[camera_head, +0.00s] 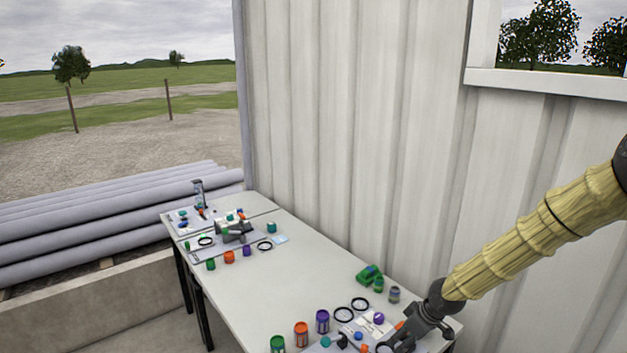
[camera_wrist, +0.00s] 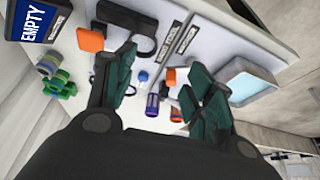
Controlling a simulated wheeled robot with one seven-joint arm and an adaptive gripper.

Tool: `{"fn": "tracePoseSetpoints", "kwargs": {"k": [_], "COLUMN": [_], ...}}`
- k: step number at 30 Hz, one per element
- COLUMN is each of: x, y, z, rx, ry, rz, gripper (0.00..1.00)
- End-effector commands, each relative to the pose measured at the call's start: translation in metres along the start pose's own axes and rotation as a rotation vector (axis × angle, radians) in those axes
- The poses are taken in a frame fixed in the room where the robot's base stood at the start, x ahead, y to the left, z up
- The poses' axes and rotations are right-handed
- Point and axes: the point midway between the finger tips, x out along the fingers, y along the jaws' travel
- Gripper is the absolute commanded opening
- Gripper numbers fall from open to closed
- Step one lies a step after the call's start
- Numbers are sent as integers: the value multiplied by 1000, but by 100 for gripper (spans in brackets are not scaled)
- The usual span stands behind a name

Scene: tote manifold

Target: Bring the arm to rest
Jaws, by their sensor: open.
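My gripper (camera_head: 410,332) hangs over the near right end of the white table (camera_head: 262,276) in the head view. In the wrist view my gripper (camera_wrist: 164,90) is open, with its dark green finger pads wide apart and nothing held between them. A purple jar (camera_wrist: 152,104) shows beyond the gap between the fingers. My arm reaches down from the right edge of the head view, bent low to the table.
Green (camera_head: 277,343), orange (camera_head: 301,334) and purple (camera_head: 322,321) jars stand at the near end. Black rings (camera_head: 343,314) lie beside them. The table's middle is clear; a corrugated wall (camera_head: 350,130) stands behind.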

Motion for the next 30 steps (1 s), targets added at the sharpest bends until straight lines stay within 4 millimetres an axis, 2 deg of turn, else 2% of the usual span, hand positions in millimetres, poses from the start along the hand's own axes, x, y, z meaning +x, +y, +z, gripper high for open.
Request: {"fn": "tracePoseSetpoints", "kwargs": {"k": [10, 17, 20, 24, 27, 30], "x": [32, 63, 79, 94, 95, 92], "y": [-51, -112, -152, -208, -241, -266], "z": [40, 81, 114, 173, 216, 254], "rx": [110, 230, 318, 461, 557, 631], "ry": [-18, -54, -87, -149, -198, -243], "rz": [-56, -103, -118, -107, -73, -26], "gripper": [54, 54, 54, 54, 54, 54]}}
